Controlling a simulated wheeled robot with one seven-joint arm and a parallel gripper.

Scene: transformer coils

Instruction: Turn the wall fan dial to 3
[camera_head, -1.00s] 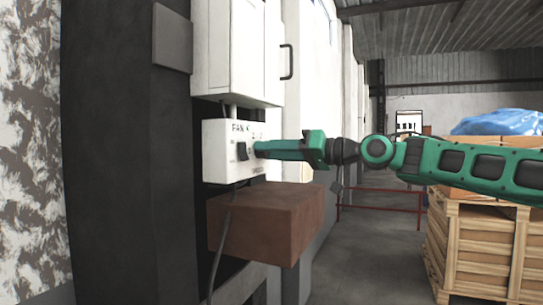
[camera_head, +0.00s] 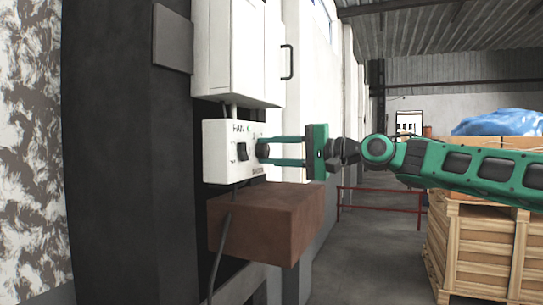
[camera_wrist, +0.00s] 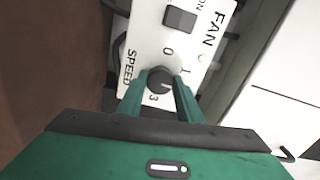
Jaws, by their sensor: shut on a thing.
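The white fan control box (camera_head: 222,168) is mounted on the wall, with FAN and SPEED printed on it. Its dark round dial (camera_wrist: 160,80) shows in the wrist view among the marks 0, 1 and 3; I cannot clearly read where its pointer is. My gripper (camera_head: 264,151) reaches the box from the right in the head view. Its two green fingers stand on either side of the dial and are shut on it. The fingers hide part of the box face around the dial.
A black rocker switch (camera_wrist: 180,19) sits beside the dial. A white cabinet (camera_head: 238,50) hangs just above the box. A brown block (camera_head: 265,222) juts out below it. Wooden crates (camera_head: 485,245) stand at right, with open floor between.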

